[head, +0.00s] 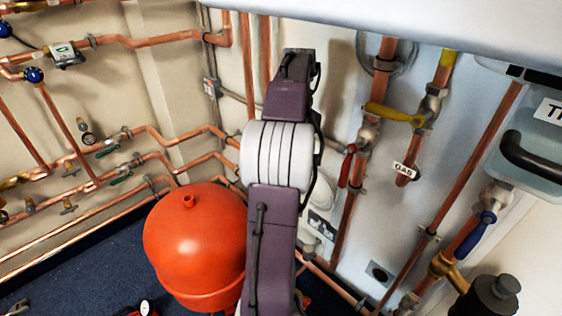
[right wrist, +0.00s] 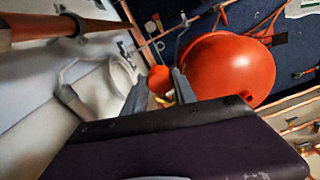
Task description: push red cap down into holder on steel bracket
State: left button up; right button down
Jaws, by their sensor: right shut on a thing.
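In the right wrist view, my right gripper (right wrist: 160,90) has its two grey fingers on either side of a small red cap (right wrist: 159,77) and is shut on it. A small pale yellowish piece shows just below the cap, between the fingers. A grey angled bracket-like piece (right wrist: 72,98) stands left of the fingers, beside a white cylinder (right wrist: 104,90). I cannot tell whether the cap touches a holder. In the head view my own arm hides the right gripper and the cap. My left gripper is in neither view.
A large orange-red tank (head: 195,245) stands on the dark blue floor left of my arm; it also shows right of the fingers in the wrist view (right wrist: 225,70). Copper pipes line both walls. A yellow-handled valve (head: 395,114) and a red-handled valve (head: 347,166) sit right of my arm.

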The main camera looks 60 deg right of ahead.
notch_tip(320, 180, down, 27)
jog(key=b, duration=1.5)
jog(key=shift+w, duration=0.15)
jog(key=shift+f+b, duration=0.15)
jog(key=shift+b, duration=0.15)
notch_tip(320, 180, down, 3)
jog(key=shift+r+b, duration=0.15)
jog(key=shift+b, duration=0.6)
jog(key=shift+r+p, duration=0.1)
jog(key=shift+p, duration=0.4)
jog(key=shift+f, duration=0.8)
